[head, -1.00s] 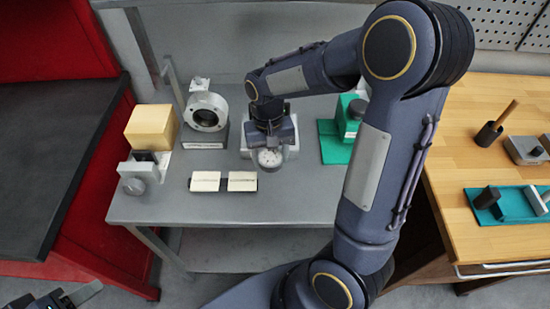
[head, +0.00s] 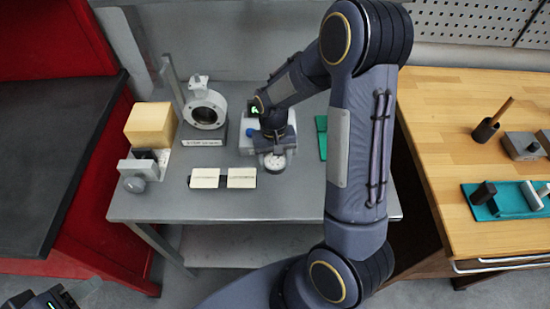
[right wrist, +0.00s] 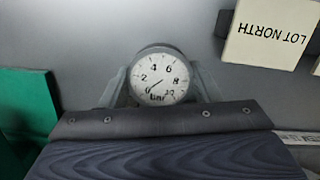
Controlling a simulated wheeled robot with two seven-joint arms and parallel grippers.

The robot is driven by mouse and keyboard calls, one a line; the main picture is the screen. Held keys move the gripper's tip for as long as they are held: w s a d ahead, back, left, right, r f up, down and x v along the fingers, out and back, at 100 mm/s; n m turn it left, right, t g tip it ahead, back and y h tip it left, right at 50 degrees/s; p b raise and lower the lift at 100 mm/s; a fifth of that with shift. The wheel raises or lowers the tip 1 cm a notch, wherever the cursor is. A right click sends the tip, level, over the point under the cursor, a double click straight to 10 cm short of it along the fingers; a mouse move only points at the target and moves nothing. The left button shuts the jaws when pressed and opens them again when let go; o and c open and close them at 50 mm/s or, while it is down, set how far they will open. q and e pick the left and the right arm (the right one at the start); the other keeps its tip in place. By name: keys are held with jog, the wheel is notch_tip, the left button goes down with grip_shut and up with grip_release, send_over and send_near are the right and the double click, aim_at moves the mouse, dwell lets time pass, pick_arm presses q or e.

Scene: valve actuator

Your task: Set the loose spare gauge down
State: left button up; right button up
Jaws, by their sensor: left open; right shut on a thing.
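The loose spare gauge (head: 275,162) is a round white dial, low over the grey table. My right gripper (head: 273,150) is shut on it. In the right wrist view the gauge (right wrist: 160,76) sits between the fingers (right wrist: 161,88), its dial facing the camera. I cannot tell whether the gauge touches the table. Two white label cards lie to its left, the nearer one (head: 242,178) and another (head: 205,178). The "LOT NORTH" card (right wrist: 268,34) shows at the upper right of the wrist view. My left gripper (head: 68,297) is open and empty at the bottom left, partly cut off.
A grey flanged valve body (head: 205,108) stands at the back left. A yellow block (head: 151,126) and a grey fixture (head: 137,172) are at the left edge. A green fixture (head: 321,138) is partly hidden by my arm. The table's front strip (head: 240,205) is clear.

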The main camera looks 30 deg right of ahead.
jog(key=o, duration=1.2)
